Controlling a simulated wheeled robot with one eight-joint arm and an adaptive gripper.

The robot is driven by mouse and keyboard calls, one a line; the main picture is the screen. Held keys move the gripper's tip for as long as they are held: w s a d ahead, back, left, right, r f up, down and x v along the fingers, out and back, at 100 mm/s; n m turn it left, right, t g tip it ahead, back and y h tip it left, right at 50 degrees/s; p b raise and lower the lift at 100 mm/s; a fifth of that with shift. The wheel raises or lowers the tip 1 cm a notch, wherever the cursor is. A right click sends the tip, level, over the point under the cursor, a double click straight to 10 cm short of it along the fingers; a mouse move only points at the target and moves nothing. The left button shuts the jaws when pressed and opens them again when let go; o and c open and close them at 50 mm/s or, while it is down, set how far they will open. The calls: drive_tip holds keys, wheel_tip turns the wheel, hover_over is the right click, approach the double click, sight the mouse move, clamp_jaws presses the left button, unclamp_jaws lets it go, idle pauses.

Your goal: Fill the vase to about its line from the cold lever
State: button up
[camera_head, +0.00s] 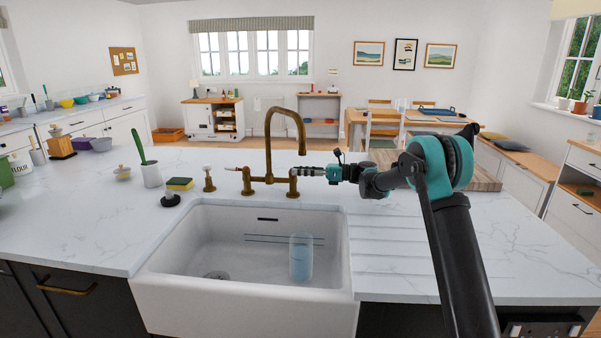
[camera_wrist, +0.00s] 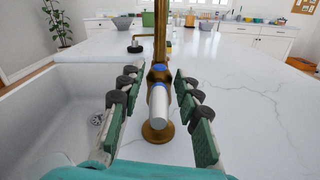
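The clear vase (camera_head: 301,258) stands upright in the white sink, on its right side, below the spout. Its lower part looks bluer than its top; I cannot tell water from tint, nor make out its line. The brass tap (camera_head: 270,130) stands behind the sink, and no stream shows from its spout. In the head view my gripper (camera_head: 308,171) reaches the tap's right side from the right.
The sink (camera_head: 240,298) has a raised front wall. A brass fitting (camera_head: 208,180), a yellow-green sponge (camera_head: 180,184) and a white pot (camera_head: 151,175) stand further left.

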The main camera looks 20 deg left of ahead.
drive_tip(key=v, duration=1.2)
idle(0.3)
